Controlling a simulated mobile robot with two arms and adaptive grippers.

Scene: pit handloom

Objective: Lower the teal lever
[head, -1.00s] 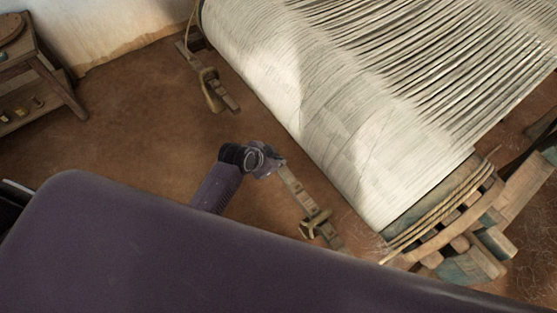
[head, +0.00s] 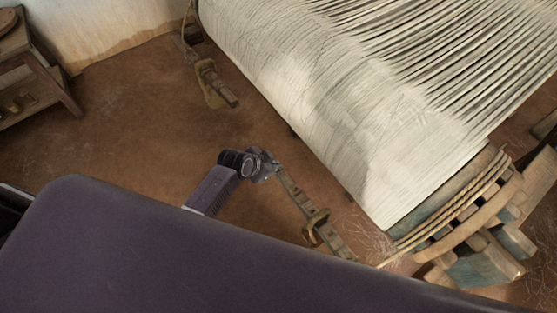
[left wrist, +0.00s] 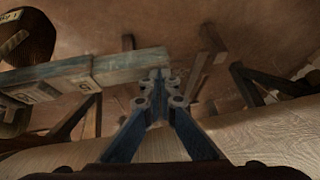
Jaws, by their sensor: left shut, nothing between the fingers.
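A worn bar with faded teal paint and dark marks (left wrist: 75,78) crosses the left half of the left wrist view. I take it for the teal lever. Its right end is at the tips of my shut left gripper (left wrist: 158,76); I cannot tell whether they touch. In the head view my left gripper (head: 265,167) is by the upper end of a notched, greyish-brown bar (head: 297,194) low over the floor, apparently the same bar. A loop of cord or wood (head: 316,219) sits around it. My right gripper is out of view.
The loom's pale warp (head: 330,110) slopes along the right. Its beam end, with ropes and bluish wooden blocks (head: 488,267), stands at the lower right. A second bar with a loop (head: 213,85) hangs further back. A wooden stand (head: 45,75) is at the left. Brown floor (head: 130,130) is clear between.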

